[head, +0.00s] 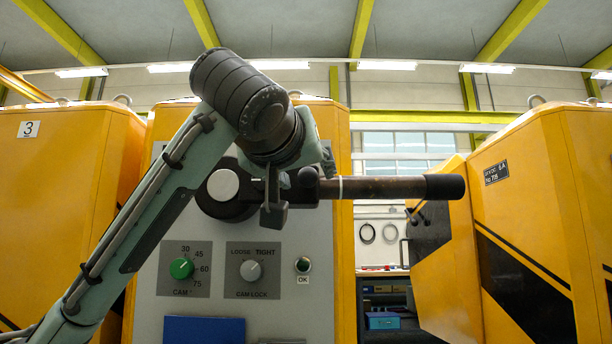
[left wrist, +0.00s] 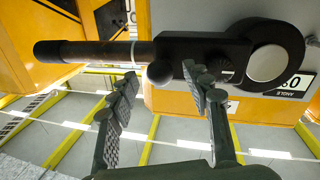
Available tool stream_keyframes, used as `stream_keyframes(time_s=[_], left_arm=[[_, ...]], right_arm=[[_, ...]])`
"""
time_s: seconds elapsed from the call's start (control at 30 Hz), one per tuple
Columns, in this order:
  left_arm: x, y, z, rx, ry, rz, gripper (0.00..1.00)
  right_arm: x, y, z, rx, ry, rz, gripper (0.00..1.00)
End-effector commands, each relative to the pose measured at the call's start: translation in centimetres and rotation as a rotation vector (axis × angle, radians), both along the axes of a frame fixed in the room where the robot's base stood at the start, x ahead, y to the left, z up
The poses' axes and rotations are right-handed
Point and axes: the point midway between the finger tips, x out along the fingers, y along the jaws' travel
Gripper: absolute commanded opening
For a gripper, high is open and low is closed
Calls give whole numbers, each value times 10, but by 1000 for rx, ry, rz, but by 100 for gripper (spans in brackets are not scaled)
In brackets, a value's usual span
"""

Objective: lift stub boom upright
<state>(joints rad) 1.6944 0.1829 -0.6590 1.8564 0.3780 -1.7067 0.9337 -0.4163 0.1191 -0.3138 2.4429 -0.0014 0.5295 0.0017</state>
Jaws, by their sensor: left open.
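The stub boom (head: 385,188) is a dark bar with a black end, lying level and pointing right from its round hub (head: 222,186) on the grey panel. In the left wrist view the boom (left wrist: 95,52) runs across the top, with its hub (left wrist: 268,62) at the right. My left gripper (head: 276,198) is in front of the boom near the hub, partly hidden by my wrist. In the left wrist view its two fingers (left wrist: 160,84) are spread apart, with a dark round knob (left wrist: 160,73) between their tips. Contact is unclear. My right gripper is not in view.
The panel has a green cam dial (head: 181,268), a grey cam lock dial (head: 251,270) between LOOSE and TIGHT, and an OK lamp (head: 303,265). Yellow cabinets (head: 540,220) stand on both sides.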

Motion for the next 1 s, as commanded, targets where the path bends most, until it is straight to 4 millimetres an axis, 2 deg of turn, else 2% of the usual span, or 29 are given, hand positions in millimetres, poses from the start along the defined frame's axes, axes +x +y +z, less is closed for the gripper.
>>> stream_keyframes(time_s=[0.13, 0.43, 0.83, 1.0], left_arm=[[13, -2, 0, 0, 1, 2, 49], [15, -3, 0, 0, 0, 0, 49], [15, -3, 0, 0, 0, 0, 0], [15, -3, 0, 0, 0, 1, 0]], right_arm=[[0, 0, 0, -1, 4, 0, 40], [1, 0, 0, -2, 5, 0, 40], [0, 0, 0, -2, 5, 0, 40], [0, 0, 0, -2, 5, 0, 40]])
